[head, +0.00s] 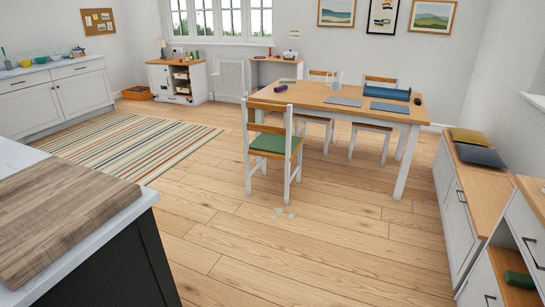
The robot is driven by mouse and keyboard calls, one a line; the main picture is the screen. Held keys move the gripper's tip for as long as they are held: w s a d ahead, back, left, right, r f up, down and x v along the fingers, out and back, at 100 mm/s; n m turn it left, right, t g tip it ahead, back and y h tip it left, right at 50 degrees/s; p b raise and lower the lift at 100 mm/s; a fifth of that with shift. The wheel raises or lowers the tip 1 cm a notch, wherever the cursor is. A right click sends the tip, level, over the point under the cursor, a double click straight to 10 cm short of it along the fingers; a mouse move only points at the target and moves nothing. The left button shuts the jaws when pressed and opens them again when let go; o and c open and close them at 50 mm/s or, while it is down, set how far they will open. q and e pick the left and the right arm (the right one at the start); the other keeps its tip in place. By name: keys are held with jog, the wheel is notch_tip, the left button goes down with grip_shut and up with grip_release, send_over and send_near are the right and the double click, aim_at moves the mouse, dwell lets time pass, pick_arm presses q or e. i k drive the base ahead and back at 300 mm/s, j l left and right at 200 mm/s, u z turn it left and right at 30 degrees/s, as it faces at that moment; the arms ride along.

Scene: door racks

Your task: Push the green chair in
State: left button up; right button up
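The green chair (272,143) stands at the near left end of the dining table. It has a white frame, wooden back slats and a green seat. It is upright, with its back toward the left and near side, and a clear part of it stands out from the table. The dining table (315,97) has a wooden top and white legs. Neither of my grippers is in the head view.
Wooden floor is open in front of the chair. A small pale patch (284,214) lies on the floor near it. A striped rug (130,138) lies to the left. A counter with a wooden board (55,215) fills the lower left. A low cabinet (455,200) stands at right.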

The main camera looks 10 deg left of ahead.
aim_at(278, 143)
jog(key=i+j+z, duration=0.1)
jog(key=i, duration=0.4)
jog(key=i+j+z, duration=0.1)
jog(key=i+j, duration=0.15)
jog(key=i, duration=0.2)
jog(key=i+j+z, duration=0.1)
jog(key=i, duration=0.35)
jog(key=i+j+z, duration=0.1)
jog(key=i+j, duration=0.25)
jog(key=i, duration=0.15)
jog(key=i+j+z, duration=0.25)
jog(key=i+j, duration=0.3)
jog(key=i, duration=0.15)
jog(key=i+j+z, duration=0.3)
jog(key=i+j, duration=0.35)
